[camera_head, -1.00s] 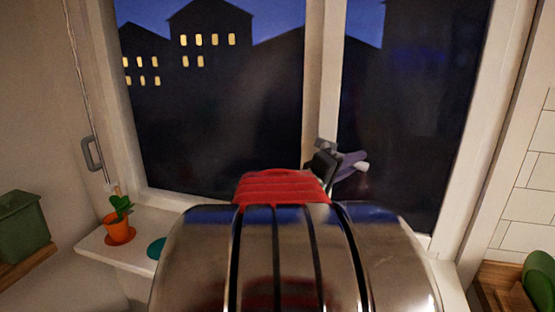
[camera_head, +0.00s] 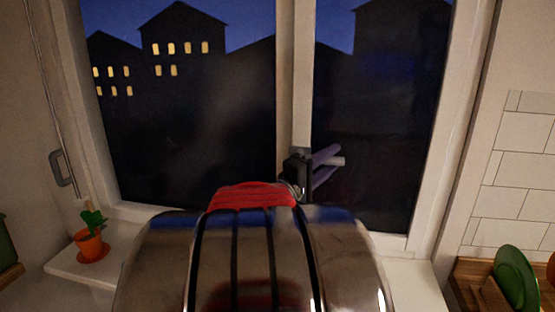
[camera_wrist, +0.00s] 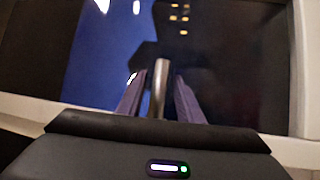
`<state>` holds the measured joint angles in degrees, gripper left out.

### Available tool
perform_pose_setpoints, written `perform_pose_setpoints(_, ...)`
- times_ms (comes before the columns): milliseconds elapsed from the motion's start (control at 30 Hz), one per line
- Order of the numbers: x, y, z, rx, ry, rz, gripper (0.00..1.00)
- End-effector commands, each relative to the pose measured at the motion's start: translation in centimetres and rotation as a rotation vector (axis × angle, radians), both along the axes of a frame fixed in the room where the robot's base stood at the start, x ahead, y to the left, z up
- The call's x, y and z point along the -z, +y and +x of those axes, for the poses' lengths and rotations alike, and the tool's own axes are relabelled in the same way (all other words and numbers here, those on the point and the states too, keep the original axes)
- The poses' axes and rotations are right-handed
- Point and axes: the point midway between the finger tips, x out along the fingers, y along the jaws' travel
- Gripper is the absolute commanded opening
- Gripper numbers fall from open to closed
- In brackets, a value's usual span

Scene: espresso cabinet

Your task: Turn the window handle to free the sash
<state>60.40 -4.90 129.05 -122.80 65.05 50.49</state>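In the wrist view the handle (camera_wrist: 160,88) is a metal bar between my gripper's two purple fingers. My gripper (camera_head: 333,159) has one finger above the handle and one below it in the head view. Gaps show between the bar and both fingers (camera_wrist: 159,78) in the wrist view, so the gripper is open around it. The sash frame (camera_head: 302,85) looks closed. The handle's base is partly hidden by my wrist.
My striped metal arm fills the lower middle of the head view and hides part of the sill (camera_head: 70,268). An orange pot (camera_head: 91,246) with a plant stands on the sill at left. A green plate (camera_head: 516,278) stands in a wooden rack at lower right.

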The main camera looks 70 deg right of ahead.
Motion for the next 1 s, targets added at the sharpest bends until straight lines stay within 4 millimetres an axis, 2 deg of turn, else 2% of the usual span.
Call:
perform_pose_setpoints(467,0.0,0.7,0.3,0.0,-0.002,-0.002,0.36)
perform_pose_setpoints(1000,1.2,6.8,2.8,-0.002,-0.002,-0.002,0.36)
